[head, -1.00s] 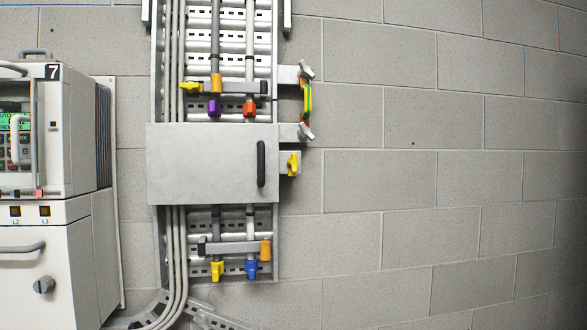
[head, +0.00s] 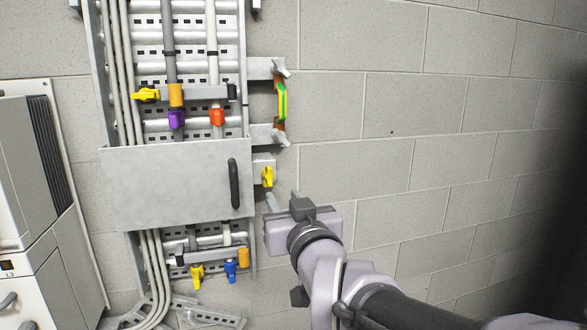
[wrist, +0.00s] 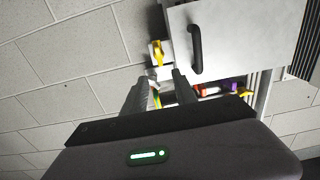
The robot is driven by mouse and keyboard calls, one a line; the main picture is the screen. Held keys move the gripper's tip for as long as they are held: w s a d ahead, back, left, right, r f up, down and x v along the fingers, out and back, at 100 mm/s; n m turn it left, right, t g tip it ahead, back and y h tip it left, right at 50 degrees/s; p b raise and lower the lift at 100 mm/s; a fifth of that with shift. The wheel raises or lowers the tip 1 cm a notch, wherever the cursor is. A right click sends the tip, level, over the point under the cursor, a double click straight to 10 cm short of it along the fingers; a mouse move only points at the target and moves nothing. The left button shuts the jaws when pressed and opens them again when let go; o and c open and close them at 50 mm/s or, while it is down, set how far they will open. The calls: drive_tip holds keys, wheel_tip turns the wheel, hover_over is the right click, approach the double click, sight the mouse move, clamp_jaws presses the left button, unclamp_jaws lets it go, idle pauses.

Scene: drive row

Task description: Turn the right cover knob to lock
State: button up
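The grey cover (head: 165,185) is a flat plate across the middle of the cable rack, with a black handle (head: 234,184) near its right edge. The yellow right cover knob (head: 267,176) sits on a small bracket just beyond that edge. In the wrist view the knob (wrist: 157,52) is beside the cover (wrist: 240,40), ahead of the fingertips. My gripper (head: 283,200) is below and slightly right of the knob in the head view, apart from it. In the wrist view my gripper (wrist: 164,78) has its two fingers apart, with nothing between them.
A green-yellow strap (head: 282,104) hangs between two brackets above the knob. Yellow, purple and red connectors (head: 217,117) are above the cover; yellow and blue ones (head: 231,270) are below. A white cabinet (head: 25,180) stands left. The block wall (head: 430,110) at right is bare.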

sight(270, 176)
drive_tip(key=p+x, duration=0.2)
drive_tip(key=x, duration=1)
drive_tip(key=shift+w+f, duration=0.15)
drive_tip(key=shift+w, duration=0.2)
clamp_jaws()
